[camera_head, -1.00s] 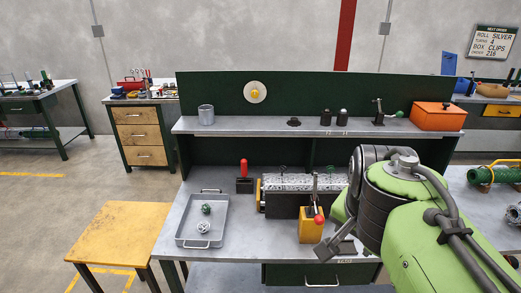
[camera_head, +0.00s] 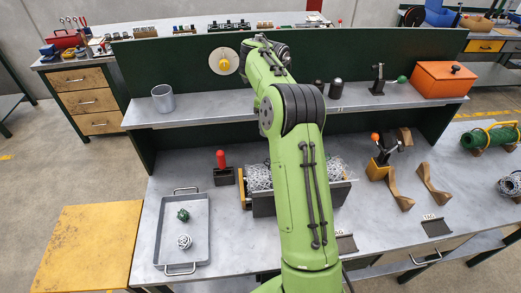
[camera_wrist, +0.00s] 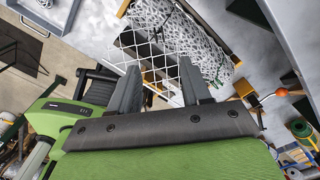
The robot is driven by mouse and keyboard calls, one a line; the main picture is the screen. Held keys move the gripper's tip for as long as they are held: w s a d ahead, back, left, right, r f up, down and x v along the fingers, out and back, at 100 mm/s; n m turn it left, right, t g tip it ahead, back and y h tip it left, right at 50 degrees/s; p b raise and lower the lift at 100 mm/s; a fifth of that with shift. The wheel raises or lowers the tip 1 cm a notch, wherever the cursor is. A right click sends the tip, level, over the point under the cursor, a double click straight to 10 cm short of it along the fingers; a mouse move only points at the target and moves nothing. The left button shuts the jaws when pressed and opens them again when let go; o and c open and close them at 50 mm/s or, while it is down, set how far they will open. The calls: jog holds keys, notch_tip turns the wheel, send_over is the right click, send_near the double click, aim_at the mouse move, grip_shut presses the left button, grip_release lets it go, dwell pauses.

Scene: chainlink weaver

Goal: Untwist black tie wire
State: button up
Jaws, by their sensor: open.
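The roll of silver chain-link mesh (camera_head: 259,177) lies in its dark cradle on the bench, partly hidden by my arm. In the wrist view the mesh roll (camera_wrist: 198,48) fills the upper middle, with a loose flap of open mesh on its left. My gripper (camera_wrist: 160,82) is open and empty, its two dark fingers spread in front of the mesh; I cannot judge the gap to it. In the head view my gripper is hidden behind my arm. I cannot make out the black tie wire in either current view.
A grey tray (camera_head: 161,238) with a green coil and a silver coil stands left. A red-handled tool (camera_head: 221,168) stands beside the roll. An orange-knobbed lever (camera_head: 376,138) and curved brown pieces (camera_head: 398,189) are right. The shelf (camera_head: 205,108) overhangs the bench's back.

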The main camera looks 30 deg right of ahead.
jog(key=b, duration=0.2)
send_over(269, 166)
notch_tip(269, 166, down, 5)
jog(key=f, duration=0.3)
jog(key=f+b, duration=0.1)
jog(key=f, duration=0.4)
jog(key=shift+w+d+f, duration=0.3)
jog(key=shift+w+f, duration=0.25)
jog(key=shift+f, duration=0.4)
grip_shut()
